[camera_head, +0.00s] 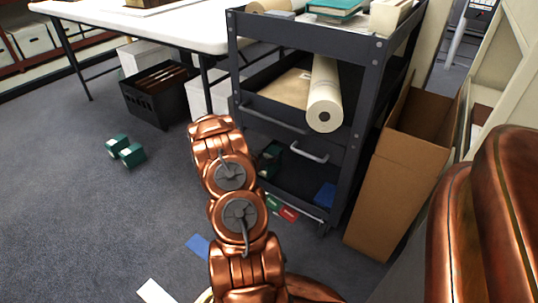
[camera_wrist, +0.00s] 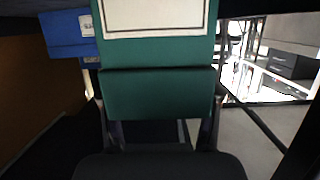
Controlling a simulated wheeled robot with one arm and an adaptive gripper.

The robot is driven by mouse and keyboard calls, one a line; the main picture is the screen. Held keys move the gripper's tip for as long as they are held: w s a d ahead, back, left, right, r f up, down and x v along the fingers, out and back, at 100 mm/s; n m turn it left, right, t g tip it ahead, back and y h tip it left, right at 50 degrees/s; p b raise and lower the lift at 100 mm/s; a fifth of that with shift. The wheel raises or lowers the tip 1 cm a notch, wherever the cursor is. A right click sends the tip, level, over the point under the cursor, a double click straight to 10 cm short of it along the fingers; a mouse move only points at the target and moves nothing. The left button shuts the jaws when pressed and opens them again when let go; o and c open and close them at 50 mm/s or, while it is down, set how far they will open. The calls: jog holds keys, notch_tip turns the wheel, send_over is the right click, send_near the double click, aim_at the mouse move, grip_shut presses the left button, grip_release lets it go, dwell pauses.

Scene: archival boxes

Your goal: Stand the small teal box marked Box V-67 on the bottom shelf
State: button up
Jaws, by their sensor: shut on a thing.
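My gripper (camera_wrist: 162,128) is shut on a teal box (camera_wrist: 158,92) with a framed cream label, which fills the middle of the wrist view. The label's writing cannot be read. In the head view a dark teal box (camera_head: 269,158) shows just right of my arm, at the lower part of the dark cart (camera_head: 352,130); it appears to be the held one. My gripper is hidden there behind my arm. The bottom shelf (camera_head: 292,187) of the cart is partly visible. Whether the box touches the shelf cannot be told.
A blue box (camera_head: 325,194) stands at the bottom shelf's right end; a blue box (camera_wrist: 68,34) also shows beside the held box. Green (camera_head: 272,203) and red (camera_head: 288,214) pieces lie at the cart's foot. A cardboard box (camera_head: 398,175) stands right. Teal boxes (camera_head: 131,155) lie on the floor left.

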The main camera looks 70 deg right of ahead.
jog(key=o, duration=1.6)
jog(key=shift+r, duration=0.1)
jog(key=shift+r, duration=4.9)
